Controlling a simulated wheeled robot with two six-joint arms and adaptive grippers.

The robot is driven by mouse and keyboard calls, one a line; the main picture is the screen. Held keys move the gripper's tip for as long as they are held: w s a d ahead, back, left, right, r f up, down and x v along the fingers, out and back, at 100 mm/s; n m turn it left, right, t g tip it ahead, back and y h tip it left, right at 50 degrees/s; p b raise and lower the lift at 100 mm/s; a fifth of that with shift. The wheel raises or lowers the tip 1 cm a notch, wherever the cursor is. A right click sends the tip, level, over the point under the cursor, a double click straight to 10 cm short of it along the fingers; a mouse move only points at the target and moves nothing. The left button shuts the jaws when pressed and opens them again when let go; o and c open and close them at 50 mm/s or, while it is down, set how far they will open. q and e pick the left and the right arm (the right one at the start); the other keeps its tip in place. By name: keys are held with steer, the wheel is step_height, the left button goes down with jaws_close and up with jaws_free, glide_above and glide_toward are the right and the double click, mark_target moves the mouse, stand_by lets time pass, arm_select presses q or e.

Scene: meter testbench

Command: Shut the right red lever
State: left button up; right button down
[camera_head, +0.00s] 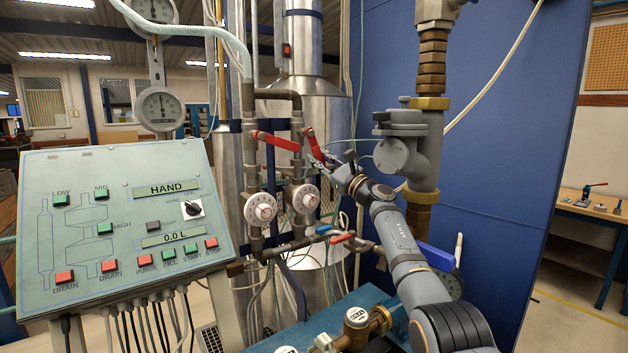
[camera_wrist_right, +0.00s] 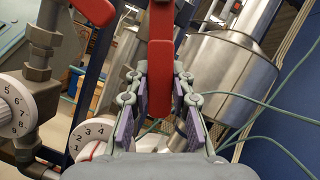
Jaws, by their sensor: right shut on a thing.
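The right red lever (camera_head: 315,146) is on the right of two vertical pipes in the head view and slants steeply down to the right. In the right wrist view the red lever (camera_wrist_right: 160,60) runs between the finger pads. My right gripper (camera_head: 330,165) is shut on its lower end; the wrist view shows the gripper (camera_wrist_right: 161,92) with a purple-padded finger on each side. The left red lever (camera_head: 275,141) lies nearly level, slanting slightly down to the right; part of it shows in the wrist view (camera_wrist_right: 95,10). My left gripper is not in view.
Two white numbered dials (camera_head: 261,209) and (camera_head: 306,198) sit below the levers. A control panel (camera_head: 120,220) stands at the left. A grey valve body (camera_head: 408,155) on a thick pipe is close to my right arm. A blue wall (camera_head: 500,150) is behind it.

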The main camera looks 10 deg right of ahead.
steer(key=shift+w+d+r+n+p, duration=0.1)
steer(key=shift+d+r+n+p, duration=0.1)
steer(key=shift+r+n+p, duration=0.15)
steer(key=shift+d+f+n+g+y, duration=0.1)
steer(key=shift+f+n+g+y, duration=0.05)
steer(key=shift+n+g+y, duration=0.2)
steer(key=c, duration=1.1)
jaws_free()
steer(key=shift+c, duration=0.2)
